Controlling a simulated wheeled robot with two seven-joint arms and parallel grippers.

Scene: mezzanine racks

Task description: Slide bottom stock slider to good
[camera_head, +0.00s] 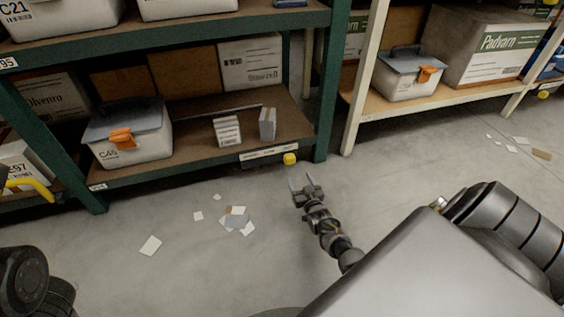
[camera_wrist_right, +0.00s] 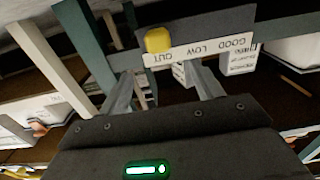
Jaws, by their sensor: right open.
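The bottom stock slider is a yellow knob (camera_head: 290,159) on a label strip (camera_head: 258,153) along the front edge of the green rack's low shelf. In the head view the knob is at the strip's right end. In the right wrist view the yellow knob (camera_wrist_right: 159,40) sits beside the word OUT; LOW and then GOOD (camera_wrist_right: 236,43) lie farther along the strip. My right gripper (camera_head: 303,181) is open and empty, just in front of the knob and apart from it. Its two fingers (camera_wrist_right: 163,82) point toward the strip. My left gripper is out of view.
A grey-lidded tote (camera_head: 128,145) and two small boxes (camera_head: 227,131) stand on the low shelf. A green post (camera_head: 328,100) rises just right of the knob. Paper scraps (camera_head: 237,218) litter the floor. A cream rack (camera_head: 365,80) stands at the right.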

